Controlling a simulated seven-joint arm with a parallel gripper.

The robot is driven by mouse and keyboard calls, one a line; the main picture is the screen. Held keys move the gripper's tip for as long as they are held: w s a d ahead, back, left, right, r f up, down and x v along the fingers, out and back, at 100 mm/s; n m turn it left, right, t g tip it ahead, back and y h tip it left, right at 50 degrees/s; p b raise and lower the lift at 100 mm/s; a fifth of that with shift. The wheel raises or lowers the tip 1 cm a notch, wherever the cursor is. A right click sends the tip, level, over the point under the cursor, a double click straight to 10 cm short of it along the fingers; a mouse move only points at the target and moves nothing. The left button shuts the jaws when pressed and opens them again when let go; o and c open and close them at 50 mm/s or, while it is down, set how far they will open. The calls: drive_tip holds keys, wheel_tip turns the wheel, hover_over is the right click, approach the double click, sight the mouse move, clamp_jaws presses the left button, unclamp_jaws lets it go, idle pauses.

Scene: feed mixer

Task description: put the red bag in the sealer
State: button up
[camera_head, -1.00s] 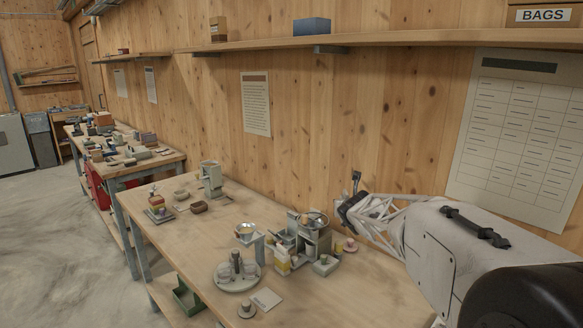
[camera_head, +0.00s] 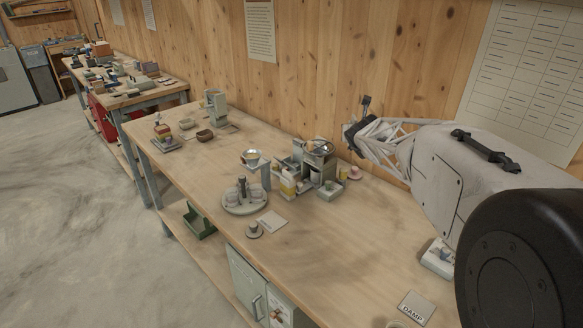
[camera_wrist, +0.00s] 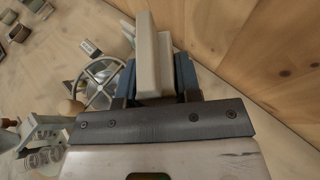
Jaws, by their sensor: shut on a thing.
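My gripper (camera_head: 352,132) is above the back of the near workbench, by the wall. In the wrist view my gripper (camera_wrist: 155,80) is shut on a cream bar (camera_wrist: 148,45), held between its blue fingers. I cannot pick out the red bag for certain; a small stack with reddish and yellow pieces (camera_head: 162,132) sits at the far left of the bench.
A "DAMP" card (camera_head: 417,307) lies at the front right. A green bin (camera_head: 198,222) is on the lower shelf. The bench front middle (camera_head: 330,245) is clear. The wooden wall (camera_head: 320,70) bounds the back.

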drive_tip(key=shift+s+d+f, duration=0.15)
drive_tip(key=shift+s+f, duration=0.05)
drive_tip(key=shift+s, duration=0.3)
drive_tip(key=s+a+f+n+g+y, duration=0.1)
drive_tip(key=s+f+n+y, duration=0.2)
drive_tip(key=s, duration=0.7)
drive_tip(key=s+a+f+n+g+y, duration=0.1)
drive_tip(key=s+a+f+n+y, duration=0.1)
drive_tip(key=s, duration=0.9)
drive_tip(key=s+a+f+n+g+y, duration=0.1)
drive_tip(key=s+f+n+g+y, duration=0.1)
drive_tip(key=s+f, duration=0.4)
drive_tip(key=s+n+y, duration=0.1)
drive_tip(key=s+y, duration=0.1)
drive_tip(key=s, duration=0.2)
drive_tip(key=shift+s+a+f+n, duration=0.15)
drive_tip(key=shift+s+a+n, duration=0.1)
drive_tip(key=shift+a+n, duration=0.15)
drive_tip(key=w, duration=0.5)
drive_tip(key=w+f, duration=0.1)
drive_tip(key=w, duration=0.4)
drive_tip(key=w+a, duration=0.1)
drive_tip(key=w, duration=0.4)
drive_tip(key=shift+w+f, duration=0.2)
drive_tip(key=shift+w, duration=0.25)
drive_tip(key=shift+f, duration=1.8)
